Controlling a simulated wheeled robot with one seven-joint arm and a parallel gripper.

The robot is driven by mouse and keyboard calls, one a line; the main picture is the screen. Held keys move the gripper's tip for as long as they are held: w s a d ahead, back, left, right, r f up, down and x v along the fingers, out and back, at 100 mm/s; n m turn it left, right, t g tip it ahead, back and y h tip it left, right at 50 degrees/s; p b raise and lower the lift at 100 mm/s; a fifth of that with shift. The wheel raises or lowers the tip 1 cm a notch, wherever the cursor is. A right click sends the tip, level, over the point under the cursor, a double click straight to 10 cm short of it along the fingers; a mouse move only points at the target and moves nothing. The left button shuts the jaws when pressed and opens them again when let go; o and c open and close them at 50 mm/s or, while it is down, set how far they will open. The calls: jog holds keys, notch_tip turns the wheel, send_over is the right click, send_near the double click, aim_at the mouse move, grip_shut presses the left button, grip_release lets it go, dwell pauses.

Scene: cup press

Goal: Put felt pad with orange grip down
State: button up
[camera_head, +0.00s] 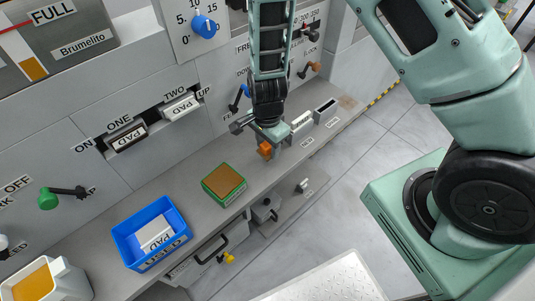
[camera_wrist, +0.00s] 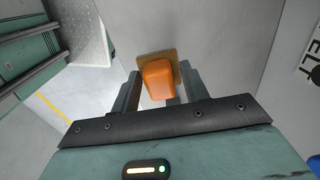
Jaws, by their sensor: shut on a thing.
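My gripper (camera_head: 272,143) is shut on the orange grip (camera_head: 264,149) of the felt pad, over the grey counter near its front edge. In the wrist view the orange grip (camera_wrist: 158,80) sits between the two fingers, and a brown edge of the felt pad (camera_wrist: 171,58) shows beyond it. The pad's underside is hidden, and I cannot tell whether it touches anything. A green-sided box with a brown top (camera_head: 223,182) stands on the counter to the lower left of my gripper.
A blue bin (camera_head: 128,243) with a white labelled pad inside stands further left. A white container with orange contents (camera_head: 38,285) is at the lower left corner. Two slotted holders (camera_head: 301,122) (camera_head: 326,110) stand right of my gripper. Bare counter (camera_head: 192,207) lies between box and bin.

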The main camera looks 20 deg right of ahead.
aim_at(268, 153)
jog(key=shift+f, duration=1.85)
jog(key=shift+f+b, duration=0.2)
jog(key=shift+b, duration=0.1)
jog(key=o, duration=0.9)
jog(key=shift+r, duration=0.15)
